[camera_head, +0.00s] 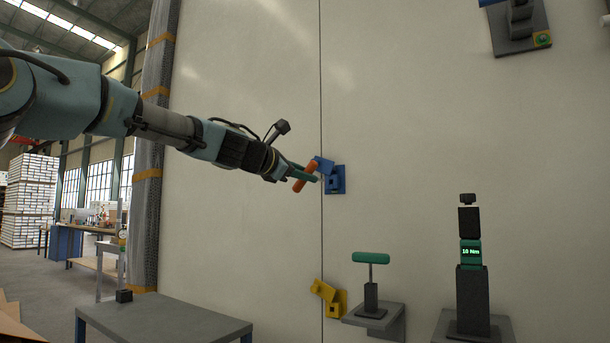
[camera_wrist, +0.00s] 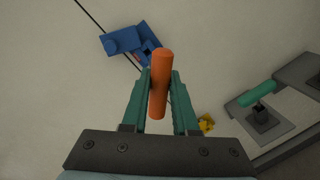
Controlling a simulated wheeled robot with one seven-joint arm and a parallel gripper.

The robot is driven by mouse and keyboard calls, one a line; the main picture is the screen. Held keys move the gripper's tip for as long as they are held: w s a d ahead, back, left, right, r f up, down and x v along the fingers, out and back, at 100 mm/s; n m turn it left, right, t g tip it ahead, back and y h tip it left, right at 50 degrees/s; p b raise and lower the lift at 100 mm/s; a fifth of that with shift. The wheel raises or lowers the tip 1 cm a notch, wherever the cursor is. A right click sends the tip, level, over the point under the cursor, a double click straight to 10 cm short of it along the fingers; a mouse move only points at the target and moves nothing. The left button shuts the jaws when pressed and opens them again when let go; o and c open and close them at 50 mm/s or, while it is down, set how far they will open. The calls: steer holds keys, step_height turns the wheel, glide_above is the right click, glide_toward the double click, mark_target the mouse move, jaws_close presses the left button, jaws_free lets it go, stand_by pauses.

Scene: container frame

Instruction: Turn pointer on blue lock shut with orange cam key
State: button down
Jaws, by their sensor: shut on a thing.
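My gripper (camera_head: 301,173) has its green fingers shut on the orange handle of the cam key (camera_head: 305,174). In the wrist view the orange handle (camera_wrist: 160,84) stands between the fingertips (camera_wrist: 161,80), its far end toward the blue lock. The blue lock (camera_head: 336,180) is mounted on the pale wall at the seam, just right of the gripper; it also shows in the wrist view (camera_wrist: 123,41). The key's lower part and any contact with the lock are hidden. The lock's pointer is too small to make out.
A yellow lock (camera_head: 331,299) sits lower on the same seam. A green T-handled tool (camera_head: 371,259) stands on a grey shelf (camera_head: 375,318). A tool with a green display (camera_head: 470,252) stands further right. A grey table (camera_head: 160,320) is at lower left.

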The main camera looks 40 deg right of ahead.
stand_by(0.3)
steer(key=s+a+b, duration=0.2)
steer(key=a+b, duration=0.5)
steer(key=b, duration=0.1)
steer(key=shift+a, duration=0.4)
stand_by(0.3)
